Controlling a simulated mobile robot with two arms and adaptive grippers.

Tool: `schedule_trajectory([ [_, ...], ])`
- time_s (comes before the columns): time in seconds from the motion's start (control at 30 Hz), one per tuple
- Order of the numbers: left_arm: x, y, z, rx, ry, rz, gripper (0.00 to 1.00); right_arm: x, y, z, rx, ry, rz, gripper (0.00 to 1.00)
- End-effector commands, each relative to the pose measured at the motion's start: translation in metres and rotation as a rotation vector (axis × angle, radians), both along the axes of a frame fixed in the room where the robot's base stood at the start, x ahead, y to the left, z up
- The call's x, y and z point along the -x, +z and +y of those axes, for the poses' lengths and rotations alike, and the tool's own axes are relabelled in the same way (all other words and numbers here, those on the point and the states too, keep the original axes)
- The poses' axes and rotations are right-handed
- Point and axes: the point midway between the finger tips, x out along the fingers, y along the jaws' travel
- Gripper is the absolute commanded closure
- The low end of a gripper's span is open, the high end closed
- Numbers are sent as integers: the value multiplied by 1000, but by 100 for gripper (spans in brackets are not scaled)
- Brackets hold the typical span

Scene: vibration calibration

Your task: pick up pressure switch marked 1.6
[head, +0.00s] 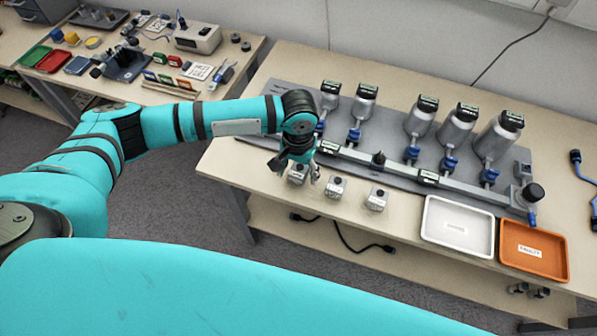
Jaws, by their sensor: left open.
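Three small grey-white switches with dark round tops stand in a row near the front edge of the bench: a left one (297,175), a middle one (336,187) and a right one (377,199). Their markings are too small to read, so I cannot tell which is marked 1.6. My left gripper (295,168) points down with open fingers over the left switch and partly hides it. I cannot tell whether the fingers touch it. The middle and right switches stand clear of the gripper. My right gripper is not in view.
Behind the switches, a grey plate (395,182) carries a manifold rail and several metal cylinders. A white tray (457,246) and an orange tray (533,271) labelled FAULTY sit at the front right. A cluttered second bench (112,88) stands at the upper left.

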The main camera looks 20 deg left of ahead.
Motion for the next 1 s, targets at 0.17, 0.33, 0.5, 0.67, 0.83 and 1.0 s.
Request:
schedule_trajectory([
  [0.17,0,0,0,0,0,0,47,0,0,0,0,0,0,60],
  [0.33,0,0,0,0,0,0,69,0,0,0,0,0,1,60],
  [0.5,0,1,0,0,0,0,92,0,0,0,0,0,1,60],
  [0.67,0,1,0,0,0,-1,100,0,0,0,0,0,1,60],
  [0.83,0,2,0,0,0,-1,100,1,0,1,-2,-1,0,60],
  [1.0,-1,11,0,2,0,-2,100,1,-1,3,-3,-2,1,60],
])
